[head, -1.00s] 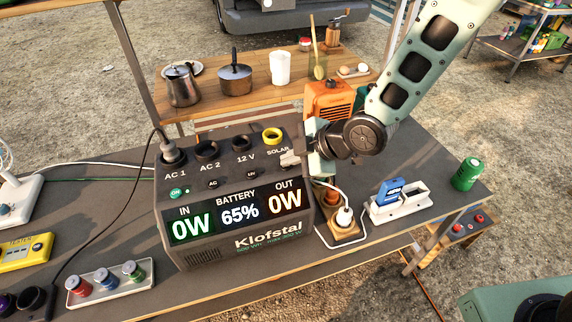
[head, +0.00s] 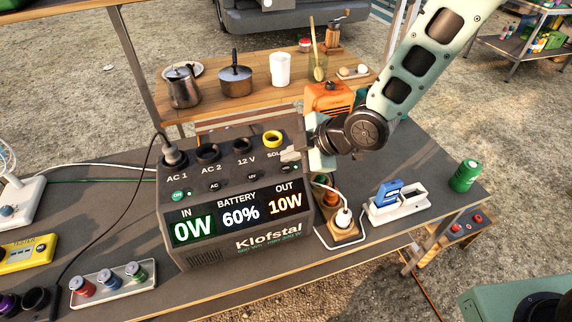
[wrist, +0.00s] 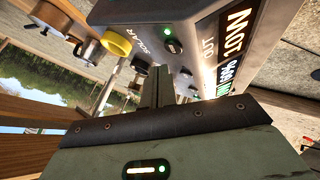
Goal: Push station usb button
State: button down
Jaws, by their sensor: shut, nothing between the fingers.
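The dark Klofstal power station (head: 200,255) stands on the table in the head view, with its display reading IN 0W, BATTERY 60% and OUT 10W. My gripper (head: 291,155) is shut and empty, over the right end of the station's sloped top, partly hiding the SOLAR label. A small dark control with a green light (head: 291,168) sits just below the fingertips; its label is not readable. In the wrist view, my shut fingers (wrist: 158,88) point at the station's top, near a round dark button (wrist: 173,47) with a green light. Whether they touch anything I cannot tell.
The yellow solar ring (head: 272,138) is close behind the fingers.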

notch_tip(320, 180, up, 5)
jog(key=p, duration=0.3)
dwell(0.4)
jog(key=s+d+r+m+g+h, duration=0.1)
jog(key=s+d+r+m+h, duration=0.1)
jog(key=s, duration=0.6)
jog(key=s+d+r+m+g+h, duration=0.2)
jog(key=s+d+r+m, duration=0.2)
jog(key=s+d+m, duration=0.1)
jog(key=s+d+r+m+g+h, duration=0.1)
jog(key=s+d+r+m+h, duration=0.2)
jog(key=s, duration=0.7)
jog(key=r+m, duration=0.1)
jog(key=m, duration=0.1)
jog(key=shift+s+d+m+g, duration=0.35)
jog(key=shift+d+m+g, duration=0.05)
